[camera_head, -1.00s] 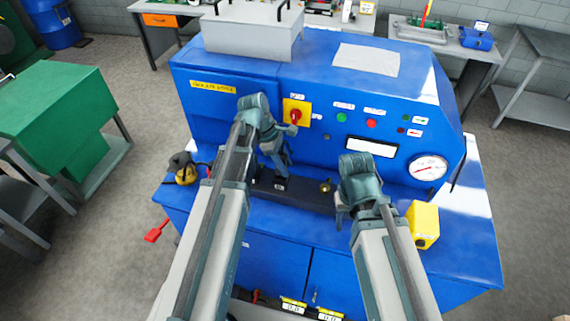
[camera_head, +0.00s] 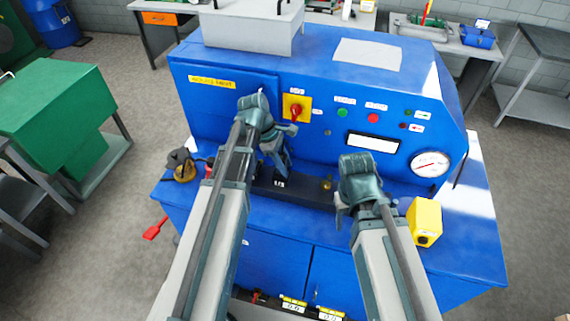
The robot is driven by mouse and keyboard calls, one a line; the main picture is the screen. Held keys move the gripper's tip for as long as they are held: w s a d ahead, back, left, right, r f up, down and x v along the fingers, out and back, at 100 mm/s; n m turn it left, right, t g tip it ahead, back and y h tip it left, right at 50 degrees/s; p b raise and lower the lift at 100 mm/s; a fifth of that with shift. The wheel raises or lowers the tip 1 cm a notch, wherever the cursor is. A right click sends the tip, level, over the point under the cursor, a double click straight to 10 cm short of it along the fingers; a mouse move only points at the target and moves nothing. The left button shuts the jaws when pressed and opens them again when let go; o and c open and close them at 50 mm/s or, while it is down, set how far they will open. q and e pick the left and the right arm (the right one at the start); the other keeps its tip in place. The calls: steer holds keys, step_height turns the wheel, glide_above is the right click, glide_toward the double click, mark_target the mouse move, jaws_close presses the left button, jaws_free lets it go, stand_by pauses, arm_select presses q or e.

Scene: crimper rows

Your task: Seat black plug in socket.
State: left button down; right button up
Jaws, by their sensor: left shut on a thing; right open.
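My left gripper (camera_head: 279,163) is over the dark bar (camera_head: 305,196) at the foot of the blue machine's front panel. It is shut on a small dark piece with a white mark (camera_head: 280,182), which looks like the black plug. The fingers and arm hide most of it. The socket cannot be made out clearly, and I cannot tell whether the plug touches the bar. My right gripper (camera_head: 343,212) is open, over the blue ledge to the right, its fingers mostly hidden by its wrist.
A small brass fitting (camera_head: 326,184) stands on the bar between the grippers. A yellow box (camera_head: 425,221) sits right of my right gripper. A black and tan item (camera_head: 182,166) lies at the ledge's left end. A red switch on a yellow plate (camera_head: 296,108) is just above my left gripper.

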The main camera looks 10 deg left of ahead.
arm_select(q)
steer(key=shift+f, duration=0.2)
steer(key=shift+c, duration=2)
jaws_free()
steer(key=p+v, duration=0.6)
steer(key=v, duration=0.1)
steer(key=shift+r+p, duration=0.3)
steer(key=shift+p, duration=0.1)
steer(key=shift+a, duration=0.1)
